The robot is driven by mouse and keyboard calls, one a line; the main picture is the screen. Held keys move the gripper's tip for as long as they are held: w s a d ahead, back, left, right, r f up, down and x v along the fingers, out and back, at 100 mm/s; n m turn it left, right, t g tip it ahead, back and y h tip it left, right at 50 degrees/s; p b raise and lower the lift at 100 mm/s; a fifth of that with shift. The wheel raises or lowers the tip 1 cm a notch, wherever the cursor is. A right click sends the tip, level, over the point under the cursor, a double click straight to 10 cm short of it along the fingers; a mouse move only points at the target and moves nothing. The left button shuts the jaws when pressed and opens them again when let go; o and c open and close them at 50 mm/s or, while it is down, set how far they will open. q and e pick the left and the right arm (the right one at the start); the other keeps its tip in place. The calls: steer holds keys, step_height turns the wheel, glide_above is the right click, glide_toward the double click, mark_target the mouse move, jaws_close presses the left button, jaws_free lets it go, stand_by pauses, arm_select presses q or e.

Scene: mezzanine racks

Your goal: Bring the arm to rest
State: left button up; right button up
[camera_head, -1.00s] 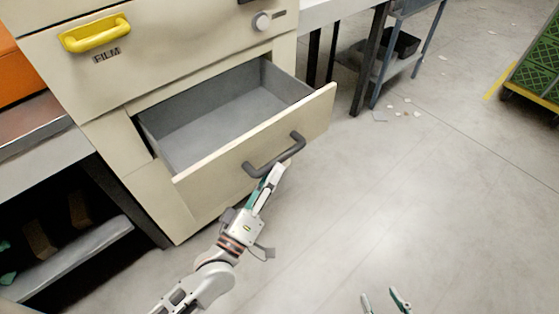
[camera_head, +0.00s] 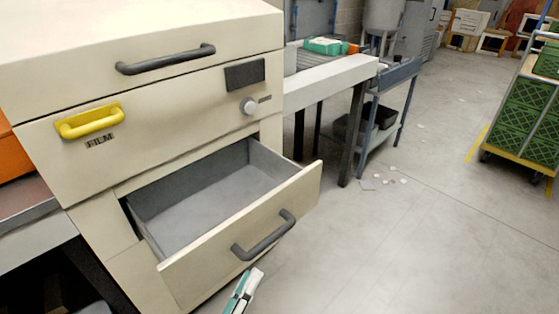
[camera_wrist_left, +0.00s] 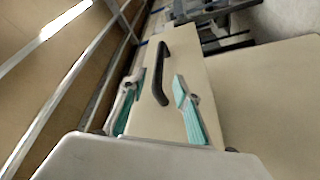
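My left gripper (camera_head: 243,288) shows at the bottom edge of the head view, below the dark handle (camera_head: 264,238) of the pulled-out drawer (camera_head: 240,228). A small gap shows between the fingertips and the handle. In the left wrist view the two green-padded fingers of the gripper (camera_wrist_left: 158,78) are spread apart with nothing held. The drawer handle (camera_wrist_left: 162,72) appears between and ahead of them. Most of my left arm is out of the head view. My right gripper is not in view.
The open, empty drawer juts out of the beige cabinet (camera_head: 165,90), which has a yellow handle (camera_head: 90,120). A workbench (camera_head: 330,78) stands right of it. A trolley with green crates (camera_head: 520,115) stands at the far right. The floor (camera_head: 410,240) between is mostly clear.

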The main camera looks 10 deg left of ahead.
arm_select(q)
steer(key=s+a+f+m+g+y, duration=0.2)
steer(key=s+a+f+m+g, duration=0.15)
steer(key=s+f+m, duration=0.35)
steer(key=s+a+f+m+g+y, duration=0.1)
steer(key=s+a+f+m+g, duration=0.25)
steer(key=s+m+g, duration=0.35)
steer(key=s+a+r+n+t+p, duration=0.1)
steer(key=s+r+p, duration=0.2)
steer(key=p, duration=1)
steer(key=shift+r+n+t+y, duration=0.3)
steer(key=shift+r+t+y, duration=0.1)
steer(key=shift+r, duration=0.65)
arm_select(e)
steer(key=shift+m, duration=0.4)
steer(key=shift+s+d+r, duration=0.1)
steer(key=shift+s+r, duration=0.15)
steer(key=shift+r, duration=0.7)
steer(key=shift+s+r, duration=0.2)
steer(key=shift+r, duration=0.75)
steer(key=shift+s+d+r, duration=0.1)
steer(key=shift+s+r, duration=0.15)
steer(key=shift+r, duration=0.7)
arm_select(q)
steer(key=shift+a, duration=0.1)
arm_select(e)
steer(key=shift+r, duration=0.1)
